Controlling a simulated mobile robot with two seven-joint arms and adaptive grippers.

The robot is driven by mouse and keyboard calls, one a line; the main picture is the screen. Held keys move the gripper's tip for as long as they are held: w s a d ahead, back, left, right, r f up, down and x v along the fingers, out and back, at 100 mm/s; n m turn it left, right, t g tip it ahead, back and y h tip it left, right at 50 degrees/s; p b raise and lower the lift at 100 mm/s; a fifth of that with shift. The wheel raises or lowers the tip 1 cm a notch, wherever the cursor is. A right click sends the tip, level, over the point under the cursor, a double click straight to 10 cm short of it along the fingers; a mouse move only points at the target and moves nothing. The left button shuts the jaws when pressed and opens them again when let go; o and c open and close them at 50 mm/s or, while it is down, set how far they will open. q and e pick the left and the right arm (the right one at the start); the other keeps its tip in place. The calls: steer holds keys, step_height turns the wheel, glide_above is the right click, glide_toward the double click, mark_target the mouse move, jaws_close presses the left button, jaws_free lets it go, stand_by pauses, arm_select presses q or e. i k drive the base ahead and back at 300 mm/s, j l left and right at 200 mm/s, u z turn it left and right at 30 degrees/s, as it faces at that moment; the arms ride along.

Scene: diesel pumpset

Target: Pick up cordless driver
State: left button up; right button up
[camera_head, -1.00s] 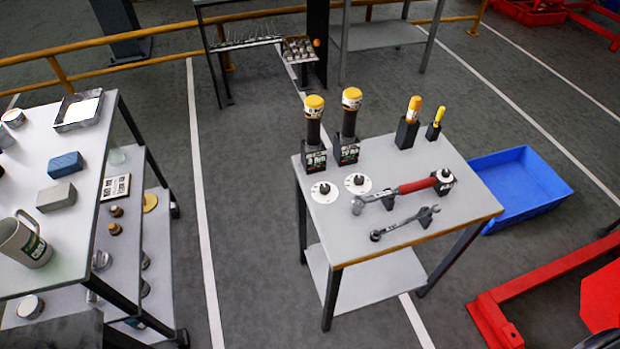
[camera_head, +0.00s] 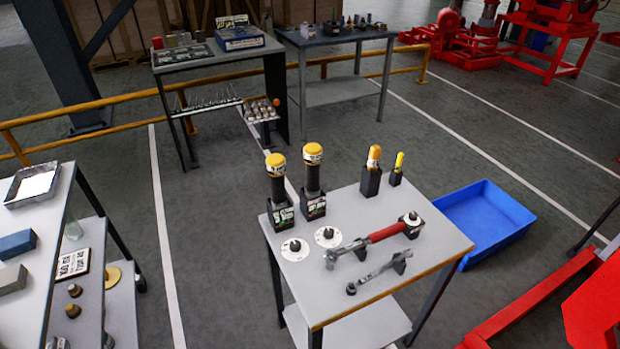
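No object here is plainly a cordless driver. Two tall black tools with yellow tops, a left one (camera_head: 277,185) and a right one (camera_head: 312,178), stand upright in dark labelled holders on the grey work table (camera_head: 352,205). I cannot tell whether either is the driver. A larger orange-and-yellow handle (camera_head: 374,157) and a smaller yellow handle (camera_head: 398,164) stand in black holders to their right. A red-handled wrench (camera_head: 385,233) and a grey wrench (camera_head: 375,276) lie on supports in front. Neither of my grippers is in view.
Two round white discs (camera_head: 328,237) lie on the table. A blue bin (camera_head: 488,217) sits on the floor at right, near red equipment (camera_head: 540,300). A grey bench (camera_head: 40,245) stands at left. Open floor lies between the bench and work table.

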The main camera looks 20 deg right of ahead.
mark_target(313, 151)
steer(key=z, duration=3.25)
steer(key=i+z, duration=0.5)
steer(key=i, duration=0.85)
steer(key=j, duration=0.1)
